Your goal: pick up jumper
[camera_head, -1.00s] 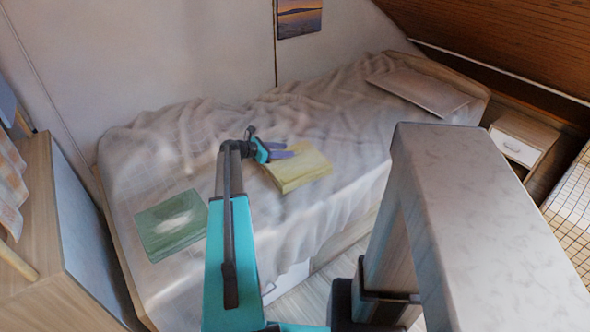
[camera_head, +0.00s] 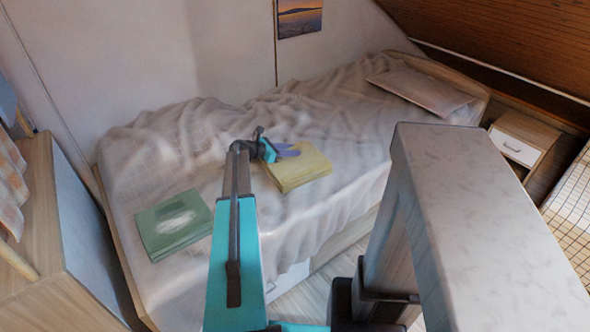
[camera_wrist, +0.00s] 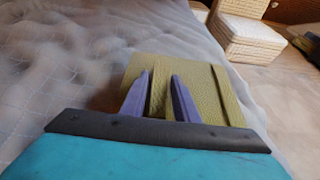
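A folded yellow garment (camera_head: 305,172), probably the jumper, lies on the bed near its middle. It also shows in the wrist view (camera_wrist: 220,95), with a ribbed texture and a darker fold line. My gripper (camera_head: 289,151) is over the garment's far-left part in the head view. In the wrist view my gripper (camera_wrist: 160,80) has its two purple fingers apart, with yellow cloth visible between and beyond them. Nothing is clearly held. I cannot tell whether the fingertips touch the cloth. A green folded garment (camera_head: 168,238) with a white patch lies to the left.
The bed (camera_head: 330,205) has a rumpled pale cover and a pillow (camera_head: 421,90) at its far right. A grey-topped post (camera_head: 470,170) stands close at front right. A cabinet (camera_head: 85,235) is at the left, and a white-drawer nightstand (camera_head: 518,145) at the right.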

